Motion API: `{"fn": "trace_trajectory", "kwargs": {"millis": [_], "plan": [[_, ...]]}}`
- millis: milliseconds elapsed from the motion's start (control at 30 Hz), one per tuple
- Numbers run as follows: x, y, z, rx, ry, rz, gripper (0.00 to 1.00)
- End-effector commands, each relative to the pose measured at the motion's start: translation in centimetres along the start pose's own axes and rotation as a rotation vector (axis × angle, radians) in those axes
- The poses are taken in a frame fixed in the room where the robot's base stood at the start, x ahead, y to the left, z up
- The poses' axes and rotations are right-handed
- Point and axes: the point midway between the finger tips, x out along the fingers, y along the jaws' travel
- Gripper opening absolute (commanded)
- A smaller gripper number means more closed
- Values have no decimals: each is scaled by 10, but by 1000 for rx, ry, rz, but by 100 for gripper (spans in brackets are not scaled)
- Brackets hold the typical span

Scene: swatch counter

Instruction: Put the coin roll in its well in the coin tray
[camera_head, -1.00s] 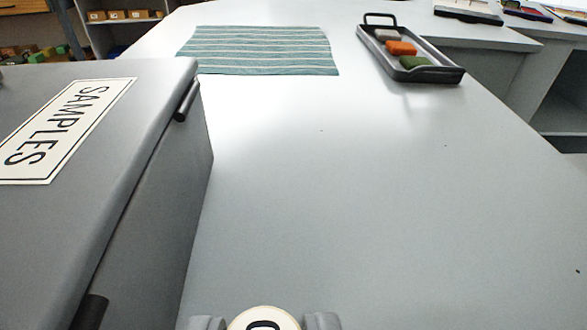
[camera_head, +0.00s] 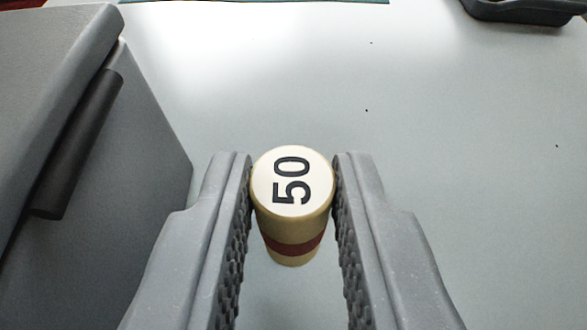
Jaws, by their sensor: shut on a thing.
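The coin roll (camera_head: 291,228) is a tan cylinder with a dark red band and a white top marked 50. My gripper (camera_head: 292,190) is shut on it, with one ridged grey finger on each side near its top. The roll stands roughly upright between the fingers. I cannot tell whether its lower end touches the counter. No coin tray with a well can be made out in this view.
A grey box (camera_head: 150,150) with a dark bar handle (camera_head: 78,145) stands close on the left. A dark tray (camera_head: 530,12) is cut off at the top right, and a teal cloth edge (camera_head: 260,1) shows at the top. The grey counter (camera_head: 430,130) between is mostly clear.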

Motion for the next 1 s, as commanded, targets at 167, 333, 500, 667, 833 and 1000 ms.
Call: {"fn": "trace_trajectory", "kwargs": {"millis": [167, 333, 500, 667, 833, 1000], "plan": [[5, 0, 4, -1, 0, 0, 0], [14, 1, 27, -3, -5, 1, 0], [16, 0, 33, -1, -2, 0, 0], [16, 0, 32, -1, -1, 0, 0], [16, 1, 33, 0, 0, 0, 43], [16, 1, 33, 0, 0, 0, 43]]}}
